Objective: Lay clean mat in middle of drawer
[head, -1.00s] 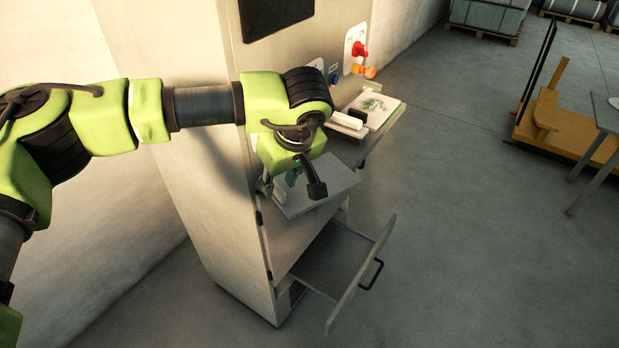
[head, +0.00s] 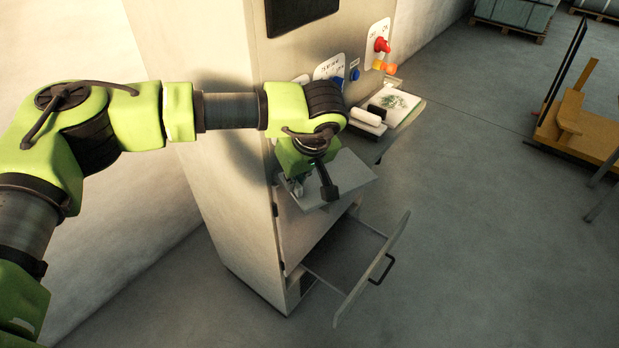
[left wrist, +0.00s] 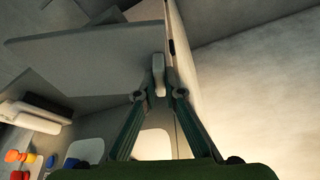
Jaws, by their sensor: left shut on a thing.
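The clean mat (head: 345,180) is a thin, flat grey sheet. My left gripper (head: 298,187) is shut on it at its cabinet-side edge and holds it roughly level in the air. In the left wrist view the mat (left wrist: 85,60) stretches left from the fingertips (left wrist: 158,80), which close on a small pale block at its edge. The drawer (head: 347,252) is pulled out of the cabinet, below the mat and apart from it. Its grey floor shows bare where visible; part of its inside is hidden. My right gripper is in neither view.
The tall pale cabinet (head: 225,200) stands close to my left arm. Above the drawer, a side shelf (head: 412,115) carries a white roll (head: 365,116) and a printed sheet (head: 393,102). Red and orange knobs (head: 382,45) stick out of the cabinet.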

